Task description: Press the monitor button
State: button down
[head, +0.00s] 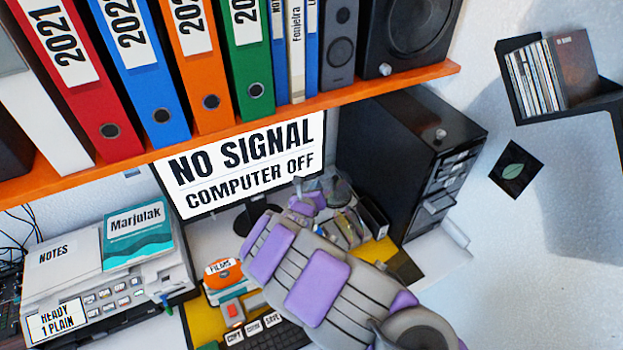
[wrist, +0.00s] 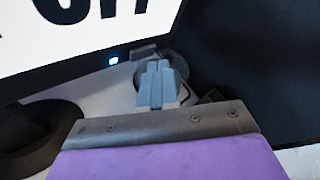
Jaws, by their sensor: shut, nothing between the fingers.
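The monitor (head: 250,160) stands under the orange shelf in the head view, its white screen reading "NO SIGNAL COMPUTER OFF". In the wrist view the lower part of the monitor (wrist: 85,35) fills the upper left. A small lit bluish-white button (wrist: 113,60) shows on its dark lower bezel. My gripper (wrist: 157,72) is shut and empty, its tips close to the bezel and a little right of the light. I cannot tell whether the tips touch the monitor. In the head view my gripper (head: 299,184) is by the monitor's lower right corner, and my arm hides part of the desk.
A black computer tower (head: 395,145) stands right of the monitor. An orange shelf (head: 300,112) with binders and speakers hangs above. A printer (head: 115,290) is at left, and a keyboard (head: 275,337) lies on the desk. A wire holder (head: 350,215) stands behind my gripper.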

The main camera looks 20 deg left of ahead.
jog(key=shift+d, duration=0.1)
jog(key=s+d+p, duration=0.1)
jog(key=s+d, duration=0.2)
jog(key=d, duration=0.1)
jog(key=shift+s+f+p, duration=0.1)
jog(key=shift+s+p, duration=0.05)
jog(key=shift+p, duration=0.2)
dwell(0.3)
jog(key=shift+a, duration=0.1)
dwell(0.6)
